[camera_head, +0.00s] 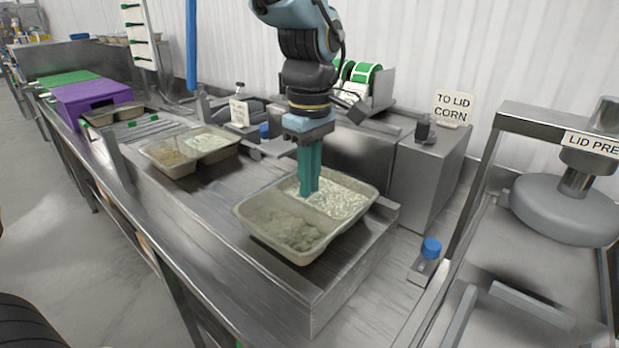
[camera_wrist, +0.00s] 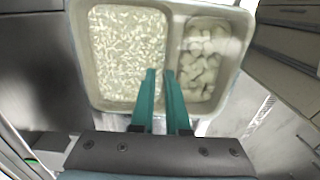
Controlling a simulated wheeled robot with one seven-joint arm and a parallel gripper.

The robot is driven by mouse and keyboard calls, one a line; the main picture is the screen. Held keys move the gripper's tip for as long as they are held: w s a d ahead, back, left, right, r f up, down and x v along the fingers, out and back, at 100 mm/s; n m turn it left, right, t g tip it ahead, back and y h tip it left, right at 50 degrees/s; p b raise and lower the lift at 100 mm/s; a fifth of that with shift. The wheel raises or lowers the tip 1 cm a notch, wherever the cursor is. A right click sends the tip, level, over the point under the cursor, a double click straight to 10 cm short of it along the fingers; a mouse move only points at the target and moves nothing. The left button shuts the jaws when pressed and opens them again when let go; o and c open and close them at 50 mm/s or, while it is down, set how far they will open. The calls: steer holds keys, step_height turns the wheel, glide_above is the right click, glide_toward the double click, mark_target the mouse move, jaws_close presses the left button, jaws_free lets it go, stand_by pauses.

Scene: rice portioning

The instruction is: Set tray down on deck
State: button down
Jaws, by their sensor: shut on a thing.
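The beige two-compartment tray (camera_head: 343,227) is at the raised steel deck (camera_head: 345,275) in the head view, looking level. I cannot tell if its base touches the deck. One compartment holds white rice grains and the other holds pale chunks. The tray fills the top of the wrist view (camera_wrist: 82,62), rice on the left and chunks on the right. My gripper (camera_head: 309,190) points straight down with its teal fingers shut on the tray near its divider. In the wrist view the fingertips (camera_wrist: 160,73) overlap the tray's near side, and the exact grip is hidden.
Another filled tray (camera_head: 176,172) sits on the conveyor at left. A purple box (camera_head: 92,97) is beyond it. A blue-capped fixture (camera_head: 431,248) and the lid press (camera_head: 565,205) are at right.

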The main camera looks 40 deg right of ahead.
steer(key=shift+f, duration=0.4)
stand_by(0.8)
steer(key=c, duration=0.8)
jaws_free()
steer(key=shift+c, duration=0.2)
steer(key=shift+o, duration=0.4)
steer(key=o, duration=0.4)
steer(key=shift+r+p, duration=3.3)
steer(key=shift+r, duration=0.75)
